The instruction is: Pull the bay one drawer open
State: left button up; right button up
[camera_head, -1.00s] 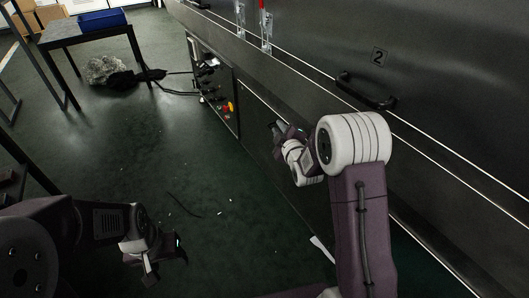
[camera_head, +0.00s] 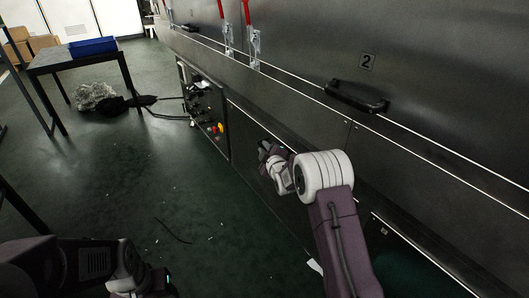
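The long dark dryer wall (camera_head: 300,115) runs from the back left to the lower right. Its lower panels (camera_head: 240,150) lie under a bright horizontal edge, with a seam beside my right gripper. I cannot make out a "1" label or a drawer handle; my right arm hides part of this area. My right gripper (camera_head: 266,152) is close to the lower panel; I cannot tell whether it touches it or whether its fingers are apart. My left gripper (camera_head: 155,284) is low at the bottom edge, partly cut off, far from the wall.
A black handle (camera_head: 357,97) sits below a "2" plate (camera_head: 367,61). Red-handled clamps (camera_head: 254,45) stand on the wall. A control panel (camera_head: 205,110) has red and yellow buttons. A table (camera_head: 75,58) holds a blue tray (camera_head: 93,46). The floor between is mostly clear, with scraps.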

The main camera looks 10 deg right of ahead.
grip_shut()
dwell(1.5)
